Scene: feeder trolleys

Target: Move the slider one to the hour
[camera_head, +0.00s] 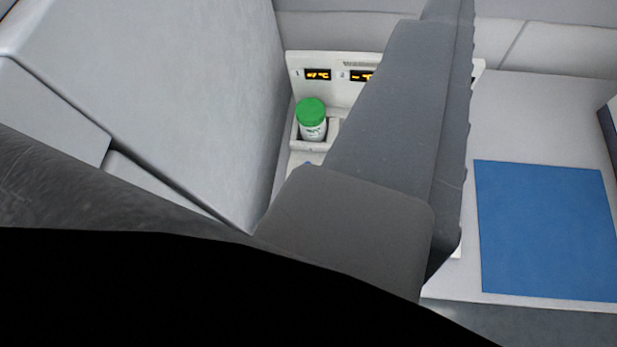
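A white device (302,92) with small orange-lit displays stands at the back, partly behind my gripper. The display marked 1 (317,75) reads something like "-/°C", and the display marked 2 (361,76) is partly covered. A white bottle with a green cap (311,112) stands upright in the left slot of the device. My gripper (400,120) shows as a long dark grey piece with a ridged right edge, running up past the top of the picture. It hides the middle of the device. No slider can be made out. I cannot tell whether the gripper is open or shut.
A blue flat rectangle (546,228) lies on the white surface (530,120) at the right, which is otherwise clear. A large light grey panel (180,90) rises close on the left. A grey wall (560,45) runs along the back. A dark edge shows at far right.

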